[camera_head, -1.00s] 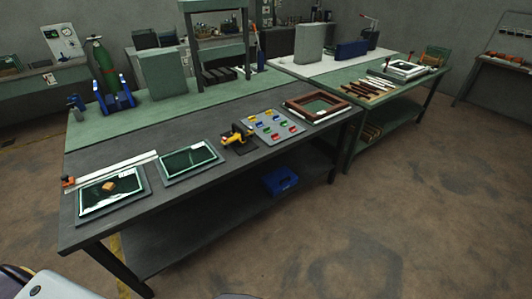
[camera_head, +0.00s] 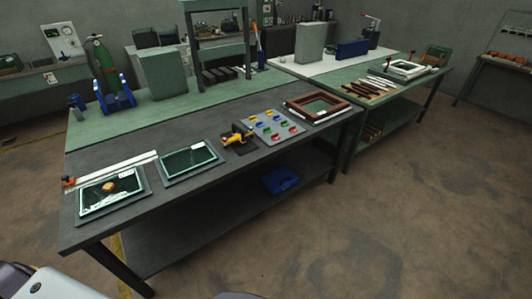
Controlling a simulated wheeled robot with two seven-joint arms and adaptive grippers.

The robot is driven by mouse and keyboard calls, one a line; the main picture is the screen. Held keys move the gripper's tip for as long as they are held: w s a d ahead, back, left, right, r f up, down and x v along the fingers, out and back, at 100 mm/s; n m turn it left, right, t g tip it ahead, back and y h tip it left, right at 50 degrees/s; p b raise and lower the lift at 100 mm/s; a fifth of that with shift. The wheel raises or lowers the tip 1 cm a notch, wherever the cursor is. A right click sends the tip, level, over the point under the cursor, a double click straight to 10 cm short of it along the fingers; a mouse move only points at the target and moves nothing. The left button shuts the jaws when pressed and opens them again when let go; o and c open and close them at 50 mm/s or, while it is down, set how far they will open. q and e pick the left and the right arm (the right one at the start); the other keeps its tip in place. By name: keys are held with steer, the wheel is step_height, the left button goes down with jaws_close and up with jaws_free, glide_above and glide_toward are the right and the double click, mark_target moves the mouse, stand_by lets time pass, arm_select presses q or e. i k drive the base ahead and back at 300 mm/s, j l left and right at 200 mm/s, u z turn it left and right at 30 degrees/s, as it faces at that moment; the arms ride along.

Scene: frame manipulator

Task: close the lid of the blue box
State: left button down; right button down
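A small blue box (camera_head: 281,181) sits on the lower shelf of the near dark workbench, toward its right end. It is small in the picture, and I cannot tell whether its lid is open or shut. Neither of my grippers is in view. Only white and dark parts of my own body show along the bottom left edge, well apart from the box.
The dark workbench top (camera_head: 130,212) overhangs the lower shelf (camera_head: 200,238). On top lie dark panels, a yellow tool (camera_head: 236,138), a grey board with coloured clips (camera_head: 273,127) and a brown frame (camera_head: 318,107). The floor (camera_head: 400,215) in front and right is clear.

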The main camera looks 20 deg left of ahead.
mark_target(282, 177)
steer(key=i+l+u, duration=0.15)
steer(key=i, duration=0.5)
steer(key=i+l+u, duration=0.1)
steer(key=i+l, duration=0.2)
steer(key=i, duration=0.3)
steer(key=i+l+u, duration=0.15)
steer(key=i+l, duration=0.2)
steer(key=i, duration=0.3)
steer(key=i+l+u, duration=0.15)
steer(key=i+l, duration=0.25)
steer(key=i, duration=0.2)
steer(key=i+l+u, duration=0.1)
steer(key=i+l, duration=0.35)
steer(key=i, duration=0.1)
